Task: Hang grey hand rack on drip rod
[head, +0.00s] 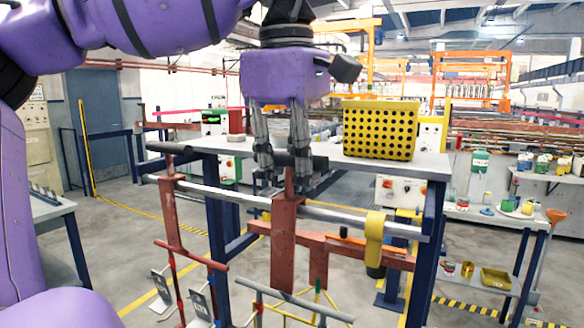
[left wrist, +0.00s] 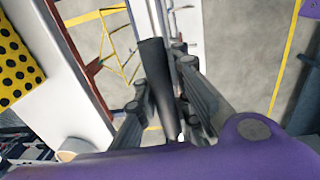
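The grey hand rack is a red-brown rack (head: 285,243) with a dark grey bar handle (head: 319,163) at its top. My left gripper (head: 283,180) points down over this handle. Its fingers lie on both sides of the handle, close against it, and appear shut on it. In the left wrist view the handle (left wrist: 156,85) lies between the two fingers. The drip rod (head: 340,214) is a silver bar running left to right. The rack's upright crosses in front of it; I cannot tell whether the rack rests on the rod. My right gripper is not in view.
Another red-brown rack with a grey handle (head: 168,147) is at the rod's left. A yellow hook (head: 374,240) is on the rod's right part. A yellow perforated basket (head: 380,128) stands on the bench (head: 425,166) behind. Lower rack bars reach out below.

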